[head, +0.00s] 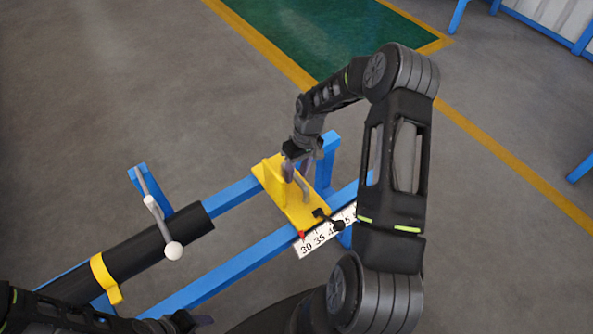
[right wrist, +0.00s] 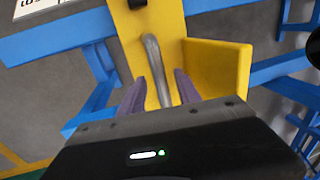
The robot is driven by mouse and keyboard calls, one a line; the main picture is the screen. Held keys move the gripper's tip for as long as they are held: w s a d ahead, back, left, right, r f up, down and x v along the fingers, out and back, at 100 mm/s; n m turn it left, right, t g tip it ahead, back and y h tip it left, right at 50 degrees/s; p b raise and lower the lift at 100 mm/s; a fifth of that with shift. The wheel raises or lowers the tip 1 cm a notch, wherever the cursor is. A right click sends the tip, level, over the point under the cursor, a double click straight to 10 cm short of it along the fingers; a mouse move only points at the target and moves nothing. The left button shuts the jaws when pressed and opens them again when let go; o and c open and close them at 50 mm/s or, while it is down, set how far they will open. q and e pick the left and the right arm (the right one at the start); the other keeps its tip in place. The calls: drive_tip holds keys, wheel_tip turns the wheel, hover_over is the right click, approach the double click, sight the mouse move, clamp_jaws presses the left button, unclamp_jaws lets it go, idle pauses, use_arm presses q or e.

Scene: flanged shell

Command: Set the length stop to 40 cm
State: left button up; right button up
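The length stop (head: 303,209) is a yellow plate with an upright yellow wall, sitting across two blue rails. Its red pointer (head: 302,235) is by the 30 mark of the white scale (head: 322,238). A small black clamp lever (head: 329,217) sits at its front edge. A bent grey handle (right wrist: 153,62) stands on the plate. My right gripper (head: 296,178) is at this handle; in the right wrist view its two fingers (right wrist: 158,88) lie apart on either side of the handle, with gaps visible. My left gripper (head: 188,321) shows partly at the bottom left; its fingers are unclear.
A black pipe (head: 150,256) lies along the rails on the left, with a yellow strap (head: 105,279) around it. A lever with a white ball (head: 173,250) stands over its end. Between pipe and stop, the blue rails (head: 232,195) are bare.

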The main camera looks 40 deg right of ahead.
clamp_jaws()
idle(0.3)
idle(1.1)
